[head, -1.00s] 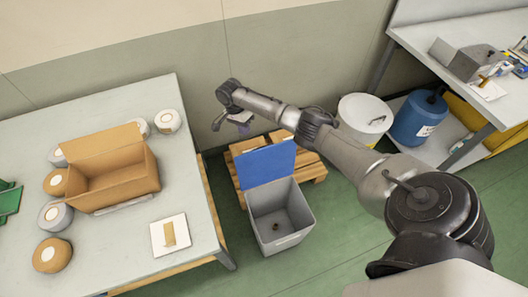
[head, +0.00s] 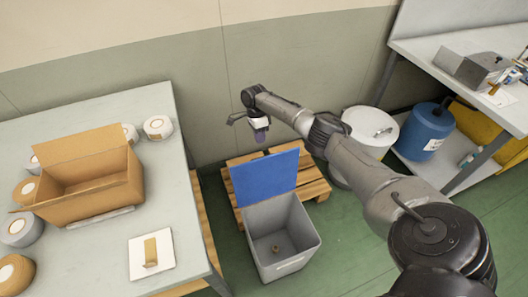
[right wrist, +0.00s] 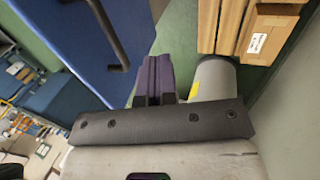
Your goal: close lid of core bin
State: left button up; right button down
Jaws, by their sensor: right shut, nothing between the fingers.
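The grey core bin (head: 286,262) stands on the green floor, with a small brown core (head: 274,248) inside. Its blue lid (head: 265,177) is open and stands up at the rear edge. My right gripper (head: 261,138) points down just above the top edge of the lid; I cannot tell whether it touches. In the right wrist view its dark purple fingers (right wrist: 153,80) are together with nothing between them. A large blue panel (right wrist: 65,50) with a dark bar, apparently the lid, lies left of the fingers there. My left gripper is not in view.
A wooden pallet (head: 313,182) lies behind the bin. A table (head: 95,262) with an open cardboard box (head: 88,208) and several rolls stands at left. A white drum (head: 371,126) and a blue drum (head: 425,130) stand at right. Floor right of the bin is clear.

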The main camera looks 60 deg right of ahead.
jog(key=shift+s+a+f, duration=0.5)
jog(key=shift+s+a, duration=0.25)
jog(key=shift+s, duration=0.1)
jog(key=shift+s+a+f, duration=0.45)
jog(key=shift+s+a, duration=0.3)
jog(key=shift+s, duration=0.1)
